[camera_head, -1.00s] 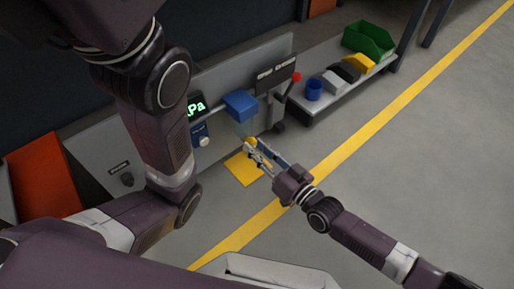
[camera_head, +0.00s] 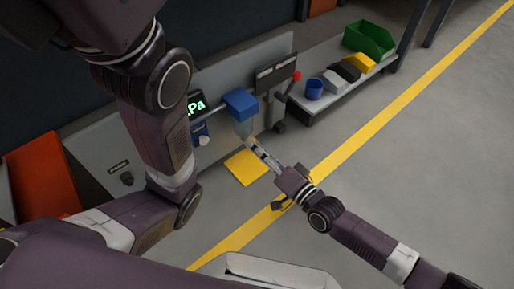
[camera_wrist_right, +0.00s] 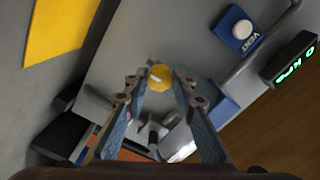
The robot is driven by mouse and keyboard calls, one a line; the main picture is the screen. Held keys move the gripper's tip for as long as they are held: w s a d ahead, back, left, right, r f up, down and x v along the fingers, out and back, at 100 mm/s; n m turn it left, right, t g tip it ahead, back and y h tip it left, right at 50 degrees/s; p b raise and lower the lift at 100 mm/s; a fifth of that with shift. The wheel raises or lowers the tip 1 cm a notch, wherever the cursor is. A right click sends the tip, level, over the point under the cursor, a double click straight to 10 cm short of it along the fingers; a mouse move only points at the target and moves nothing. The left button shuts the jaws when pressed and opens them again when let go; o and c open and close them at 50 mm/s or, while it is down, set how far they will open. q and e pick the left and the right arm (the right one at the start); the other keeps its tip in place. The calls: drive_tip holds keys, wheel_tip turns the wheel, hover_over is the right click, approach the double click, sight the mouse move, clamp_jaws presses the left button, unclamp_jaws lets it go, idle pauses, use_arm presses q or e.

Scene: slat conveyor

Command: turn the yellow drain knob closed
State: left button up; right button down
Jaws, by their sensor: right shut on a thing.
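The yellow drain knob (camera_wrist_right: 160,77) sits at the bottom of a clear bowl, under a blue filter head (camera_head: 240,103) on the grey panel. My right gripper (camera_wrist_right: 159,82) has a finger on each side of the knob and is shut on it. In the head view my right gripper (camera_head: 253,146) reaches the bowl's lower end from the lower right, and its fingers mostly hide the knob. My left arm crosses the left of the head view, but its gripper is out of frame.
A blue vent plate with a white button (camera_wrist_right: 242,29) and a lit display (camera_head: 195,106) are on the panel. A red-tipped lever (camera_head: 295,76) stands to the right, near a shelf with a blue cup (camera_head: 314,89) and a green bin (camera_head: 369,40). A yellow floor patch (camera_head: 247,167) lies below.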

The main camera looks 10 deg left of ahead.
idle(0.4)
drive_tip(key=c, duration=1.6)
unclamp_jaws()
drive_tip(key=v, duration=1.2)
drive_tip(key=shift+r, duration=0.1)
